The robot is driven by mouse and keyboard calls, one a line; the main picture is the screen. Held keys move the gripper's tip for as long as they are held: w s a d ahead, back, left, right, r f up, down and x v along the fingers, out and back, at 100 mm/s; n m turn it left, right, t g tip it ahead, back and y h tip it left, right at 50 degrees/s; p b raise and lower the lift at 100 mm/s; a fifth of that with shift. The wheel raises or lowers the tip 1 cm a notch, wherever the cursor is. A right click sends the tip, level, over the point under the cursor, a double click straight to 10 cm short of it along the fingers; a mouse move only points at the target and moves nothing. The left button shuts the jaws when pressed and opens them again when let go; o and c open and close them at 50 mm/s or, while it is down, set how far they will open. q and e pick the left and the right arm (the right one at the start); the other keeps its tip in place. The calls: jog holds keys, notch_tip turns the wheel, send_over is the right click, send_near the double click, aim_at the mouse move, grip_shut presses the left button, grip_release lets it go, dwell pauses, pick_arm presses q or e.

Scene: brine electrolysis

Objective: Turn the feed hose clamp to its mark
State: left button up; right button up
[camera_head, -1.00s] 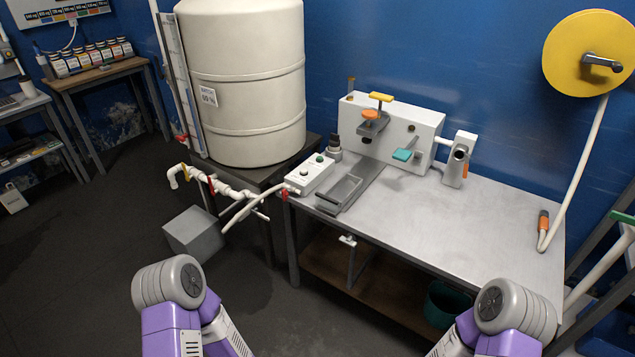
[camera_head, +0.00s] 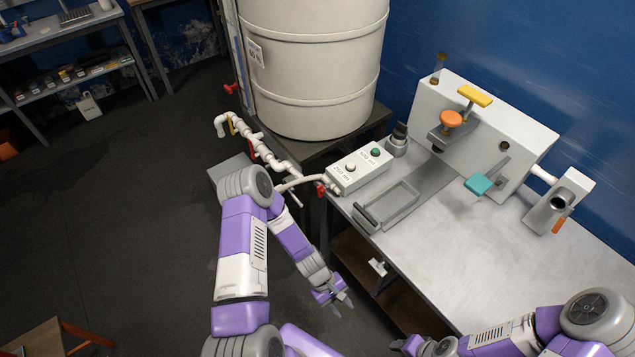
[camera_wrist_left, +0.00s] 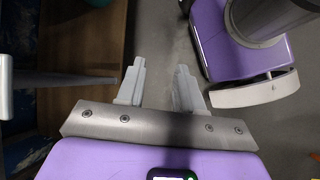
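A white hose (camera_head: 298,182) runs from the white piping to the control box (camera_head: 358,168) at the bench's left corner. A red handle (camera_head: 321,189) sits where the hose meets the box; I cannot tell for sure whether it is the feed hose clamp, and no mark is readable. My left gripper (camera_head: 341,304) is low in front of the bench, below and apart from the hose. In the left wrist view its two fingers (camera_wrist_left: 160,70) are apart with nothing between them. My right arm shows at the bottom right; its gripper end (camera_head: 404,344) is small and partly cut off.
A big tank (camera_head: 312,60) stands behind the piping (camera_head: 258,145). The bench (camera_head: 440,250) carries a grey tray (camera_head: 388,206) and a white press unit (camera_head: 487,135). A white T-handle (camera_head: 377,267) hangs under its front edge. The floor at left is open.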

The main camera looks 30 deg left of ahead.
pick_arm(q)
jog(key=w+a+r+n+t+h+p, duration=0.3)
jog(key=w+a+r+n+t+h, duration=0.15)
jog(key=w+n, duration=0.45)
jog(key=n+t+y+p, duration=0.4)
jog(key=n+t+y, duration=0.1)
jog(key=n+t, duration=0.75)
send_near(320, 191)
jog(key=w+f, duration=0.1)
jog(key=x, duration=0.7)
jog(key=shift+w+r+m+t, duration=0.2)
jog(key=shift+w+m+t, duration=0.1)
jog(key=shift+w+m, duration=0.05)
pick_arm(e)
notch_tip(320, 191, up, 8)
pick_arm(q)
jog(key=shift+d, duration=0.15)
jog(key=shift+c, duration=0.3)
grip_shut()
